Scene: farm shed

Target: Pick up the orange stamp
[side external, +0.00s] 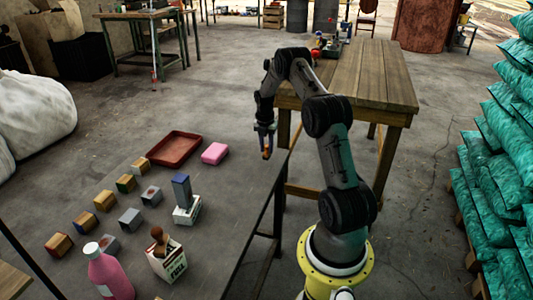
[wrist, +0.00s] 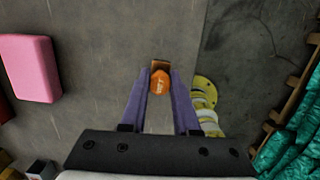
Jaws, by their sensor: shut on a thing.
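My gripper (side external: 265,140) hangs over the right part of the dark table, shut on the orange stamp (wrist: 160,83). In the wrist view the stamp sits between the tips of my two purple-looking fingers, showing an orange face with a pale mark and a brown wooden part behind it. In the side view only a small orange and brown bit of the stamp (side external: 266,154) shows below the fingers. It appears held above the tabletop; the exact height is hard to tell.
A pink block (side external: 215,153) and a red-brown tray (side external: 174,149) lie left of my gripper. Several small wooden and grey blocks stand in rows farther left. A pink bottle (side external: 108,274) and a white box (side external: 165,260) stand at the front. A wooden table (side external: 372,80) stands behind.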

